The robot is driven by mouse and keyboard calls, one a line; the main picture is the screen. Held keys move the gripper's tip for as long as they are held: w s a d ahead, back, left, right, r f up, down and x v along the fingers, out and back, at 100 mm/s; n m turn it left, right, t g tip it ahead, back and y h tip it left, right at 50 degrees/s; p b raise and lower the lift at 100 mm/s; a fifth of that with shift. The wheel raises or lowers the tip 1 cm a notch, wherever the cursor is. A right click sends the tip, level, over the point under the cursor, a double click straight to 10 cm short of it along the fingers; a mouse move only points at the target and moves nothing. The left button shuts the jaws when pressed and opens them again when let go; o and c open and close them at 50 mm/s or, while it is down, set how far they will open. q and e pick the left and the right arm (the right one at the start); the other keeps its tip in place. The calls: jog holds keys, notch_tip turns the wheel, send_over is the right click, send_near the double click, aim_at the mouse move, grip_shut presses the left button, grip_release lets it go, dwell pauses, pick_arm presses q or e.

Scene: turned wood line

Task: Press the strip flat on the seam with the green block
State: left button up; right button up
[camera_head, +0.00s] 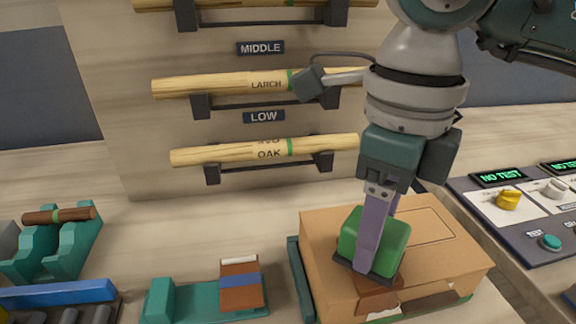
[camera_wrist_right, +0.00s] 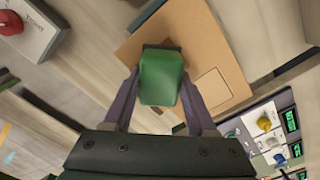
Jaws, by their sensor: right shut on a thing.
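A cardboard box (camera_head: 440,240) sits at the lower right in the head view, and its top also shows in the wrist view (camera_wrist_right: 212,62). My right gripper (camera_head: 372,262) points down over the box and is shut on the green block (camera_head: 352,238). The green block is between its purple fingers in the wrist view (camera_wrist_right: 161,78). A brown strip (camera_head: 378,298) shows just below the block, near the front edge of the box. The block hides the rest of the strip and most of the seam. I cannot tell whether the block touches the strip. My left gripper is not in view.
A teal holder (camera_head: 190,302) with a brown and blue piece (camera_head: 240,284) stands left of the box. Turned wood rods rest on wall brackets behind, the lowest marked OAK (camera_head: 265,152). A tester panel (camera_head: 530,215) with knobs is at the right.

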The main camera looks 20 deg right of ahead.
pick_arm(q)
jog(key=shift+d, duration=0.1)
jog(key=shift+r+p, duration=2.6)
pick_arm(e)
jog(key=shift+r, duration=3.5)
